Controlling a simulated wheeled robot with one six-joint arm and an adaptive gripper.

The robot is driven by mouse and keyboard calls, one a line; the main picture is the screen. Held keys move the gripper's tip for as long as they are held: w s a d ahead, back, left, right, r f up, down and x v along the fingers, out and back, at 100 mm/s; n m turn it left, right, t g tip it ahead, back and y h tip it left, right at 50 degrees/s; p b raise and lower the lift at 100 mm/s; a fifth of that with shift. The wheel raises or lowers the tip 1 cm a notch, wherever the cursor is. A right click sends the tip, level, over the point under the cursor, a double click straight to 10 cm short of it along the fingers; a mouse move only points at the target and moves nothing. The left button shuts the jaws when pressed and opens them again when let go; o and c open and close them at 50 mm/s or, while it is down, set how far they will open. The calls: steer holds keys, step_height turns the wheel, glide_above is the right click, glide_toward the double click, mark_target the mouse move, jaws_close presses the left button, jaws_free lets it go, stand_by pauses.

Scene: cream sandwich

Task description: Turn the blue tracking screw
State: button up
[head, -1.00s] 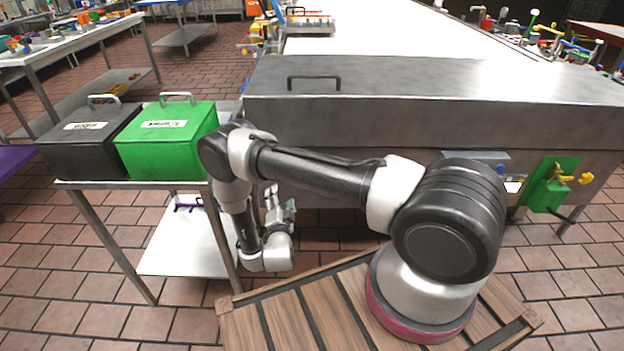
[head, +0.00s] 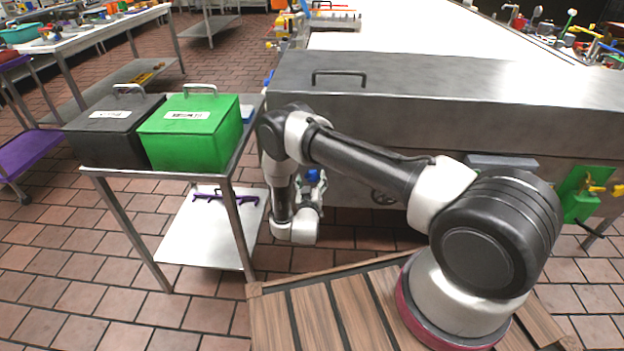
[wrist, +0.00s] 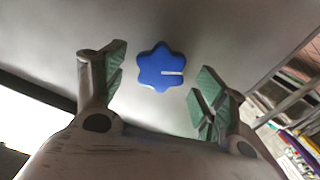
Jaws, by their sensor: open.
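The blue tracking screw (wrist: 160,67) is a star-shaped knob with a small white mark on its face. In the wrist view it sits on a grey metal surface, between and slightly beyond my fingertips. In the head view a bit of blue (head: 313,175) shows beside my gripper, at the front of the large metal unit. My gripper (wrist: 160,82) is open, with green-padded fingers on the left and right of the knob. I see no contact; a gap shows on both sides. In the head view my arm partly hides the gripper.
A metal cart (head: 232,200) with a black box (head: 110,125) and a green box (head: 195,130) stands close to the left of my arm. A purple item (head: 225,197) lies on its lower shelf. The metal unit (head: 420,105) fills the area ahead.

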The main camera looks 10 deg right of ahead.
steer(key=shift+w+d, duration=0.2)
steer(key=shift+w, duration=0.5)
steer(key=c, duration=1)
steer(key=shift+c, duration=0.2)
steer(key=shift+m, duration=0.4)
